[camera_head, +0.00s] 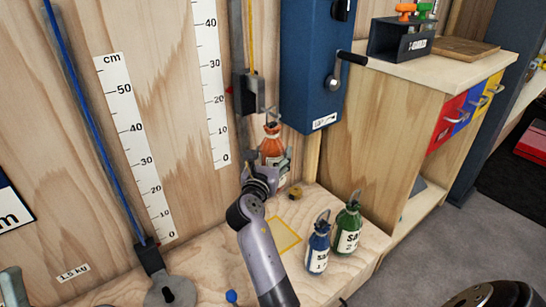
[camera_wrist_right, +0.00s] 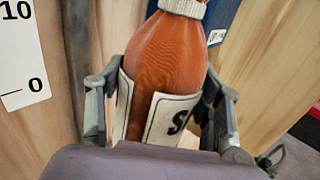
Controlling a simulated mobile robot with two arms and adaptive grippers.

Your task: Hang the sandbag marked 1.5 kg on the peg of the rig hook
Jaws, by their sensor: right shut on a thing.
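An orange sandbag (camera_head: 273,144) with a white label is held upright in my right gripper (camera_head: 268,171). In the right wrist view the fingers stand on both sides of the orange sandbag (camera_wrist_right: 165,70); its label is mostly hidden and no weight can be read. The rig hook (camera_head: 247,92), a grey block on the yellow line, is just above the bag. The bag's top is close under the hook; I cannot tell whether they touch. My left gripper is not clearly visible.
A blue sandbag (camera_head: 318,248) and a green sandbag (camera_head: 347,228) stand on the bench, right of a yellow square outline (camera_head: 284,238). A blue box with a crank (camera_head: 317,70) is close right of the hook. A "1.5 kg" tag (camera_head: 73,272) is at the left.

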